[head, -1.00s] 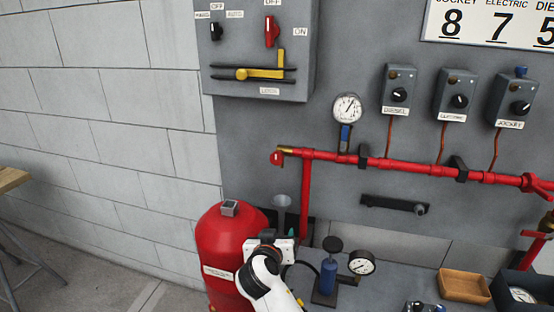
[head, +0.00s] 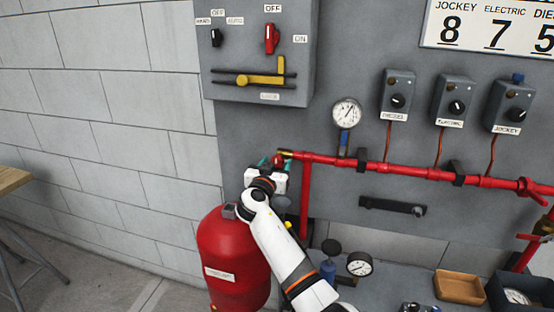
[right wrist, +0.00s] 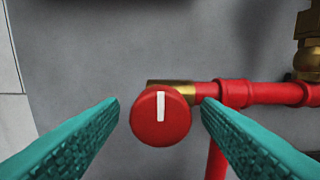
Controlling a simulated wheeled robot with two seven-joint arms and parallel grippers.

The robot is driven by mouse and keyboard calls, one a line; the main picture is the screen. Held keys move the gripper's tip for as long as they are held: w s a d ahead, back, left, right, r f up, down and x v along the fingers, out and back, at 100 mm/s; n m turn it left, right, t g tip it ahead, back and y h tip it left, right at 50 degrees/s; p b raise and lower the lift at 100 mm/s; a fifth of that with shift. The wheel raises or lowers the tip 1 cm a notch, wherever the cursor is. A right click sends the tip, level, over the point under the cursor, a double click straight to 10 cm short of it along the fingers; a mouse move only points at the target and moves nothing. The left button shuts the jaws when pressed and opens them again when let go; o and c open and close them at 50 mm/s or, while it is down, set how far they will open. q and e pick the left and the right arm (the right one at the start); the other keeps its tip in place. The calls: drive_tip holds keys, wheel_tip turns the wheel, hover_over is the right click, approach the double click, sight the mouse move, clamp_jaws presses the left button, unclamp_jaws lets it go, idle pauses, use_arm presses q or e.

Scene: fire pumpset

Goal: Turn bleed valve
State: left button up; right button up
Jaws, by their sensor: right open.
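The bleed valve is a round red knob with a white mark at the left end of the red pipe. In the right wrist view the knob (right wrist: 160,118) is centred, its white mark pointing up. My right gripper (right wrist: 160,108) is open, its teal fingers on either side of the knob with a gap on each side. In the head view the right gripper (head: 270,162) is at the pipe's end and mostly hides the knob (head: 278,160). The brass fitting (right wrist: 170,88) shows behind the knob. My left gripper is not in view.
The red pipe (head: 400,170) runs right along the grey panel, with a pressure gauge (head: 347,112) above it. A switch box (head: 260,90) hangs above. A bench with a wooden tray (head: 460,287) is at lower right.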

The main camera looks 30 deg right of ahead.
drive_tip(key=shift+x, duration=0.8)
drive_tip(key=c, duration=1)
